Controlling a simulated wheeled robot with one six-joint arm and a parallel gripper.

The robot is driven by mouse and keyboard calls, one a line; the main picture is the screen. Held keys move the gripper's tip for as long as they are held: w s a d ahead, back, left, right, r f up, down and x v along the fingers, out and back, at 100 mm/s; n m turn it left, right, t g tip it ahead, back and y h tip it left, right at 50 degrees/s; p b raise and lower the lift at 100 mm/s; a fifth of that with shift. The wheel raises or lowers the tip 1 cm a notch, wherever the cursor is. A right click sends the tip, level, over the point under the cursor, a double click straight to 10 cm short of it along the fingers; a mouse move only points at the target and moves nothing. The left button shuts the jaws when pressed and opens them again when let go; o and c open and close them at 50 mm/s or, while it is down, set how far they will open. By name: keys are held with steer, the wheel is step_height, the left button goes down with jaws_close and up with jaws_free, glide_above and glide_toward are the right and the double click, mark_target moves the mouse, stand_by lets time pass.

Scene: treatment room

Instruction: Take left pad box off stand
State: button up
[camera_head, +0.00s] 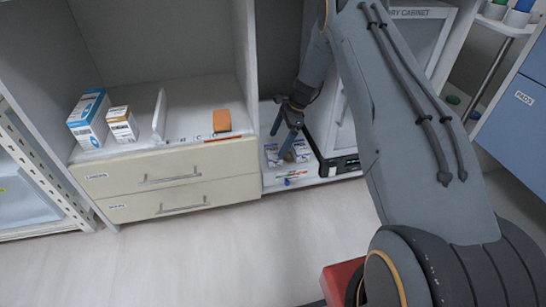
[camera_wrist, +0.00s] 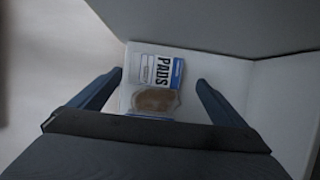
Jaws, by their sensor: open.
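Two small white-and-blue pad boxes stand side by side on a low white stand (camera_head: 300,181) in the head view: the left pad box (camera_head: 271,155) and the right pad box (camera_head: 303,149). My gripper (camera_head: 279,145) is open, its dark fingers pointing down and partly covering the gap between the boxes. In the wrist view, a box marked PADS (camera_wrist: 152,78) with a brown pad picture shows between the open fingers of my gripper (camera_wrist: 159,77). I cannot tell whether the fingers touch it. The wrist view alone does not tell which box it is.
A dark-edged case or tray (camera_head: 338,163) stands close right of the boxes. A cabinet (camera_head: 408,35) rises behind my arm. The left shelf holds a blue-white box (camera_head: 88,118), a smaller box (camera_head: 122,124) and an orange block (camera_head: 222,120) above drawers (camera_head: 165,170).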

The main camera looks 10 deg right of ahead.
mark_target(274, 151)
steer(key=b+x, duration=0.1)
steer(key=x, duration=0.1)
steer(key=b+x, duration=0.1)
steer(key=x, duration=0.3)
steer(key=shift+s+a+b, duration=0.1)
steer(key=shift+s+b, duration=0.25)
steer(key=shift+b, duration=0.05)
steer(key=shift+r, duration=0.1)
steer(key=c, duration=1.2)
steer(key=shift+o, duration=0.2)
steer(key=shift+r, duration=0.1)
